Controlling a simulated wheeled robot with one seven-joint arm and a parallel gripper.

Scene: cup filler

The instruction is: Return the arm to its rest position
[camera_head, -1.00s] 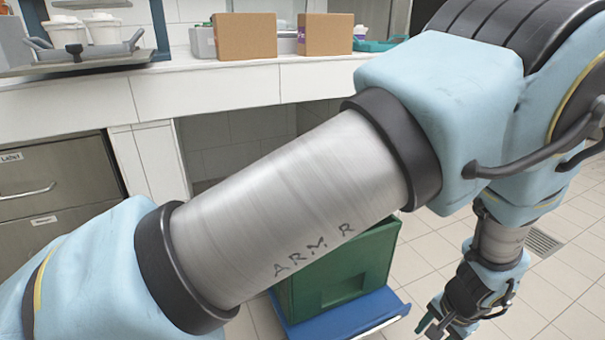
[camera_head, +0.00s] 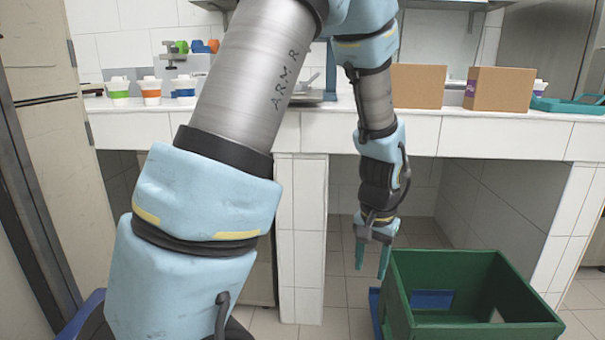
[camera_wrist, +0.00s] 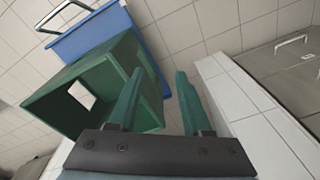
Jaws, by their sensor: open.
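My gripper (camera_head: 372,258) hangs pointing down in the head view, at the left of the green crate and in front of the tiled counter. Its two green fingers are apart with nothing between them. My arm crosses the head view from the lower left, bends at the top and hangs down to the gripper.
A green crate (camera_head: 400,290) stands on a blue cart (camera_wrist: 95,33) close beside my gripper. The white counter (camera_head: 465,134) holds cardboard boxes (camera_head: 418,86), lidded cups (camera_head: 151,90) and a teal tray (camera_head: 568,106). A drawer cabinet (camera_wrist: 296,72) shows in the wrist view.

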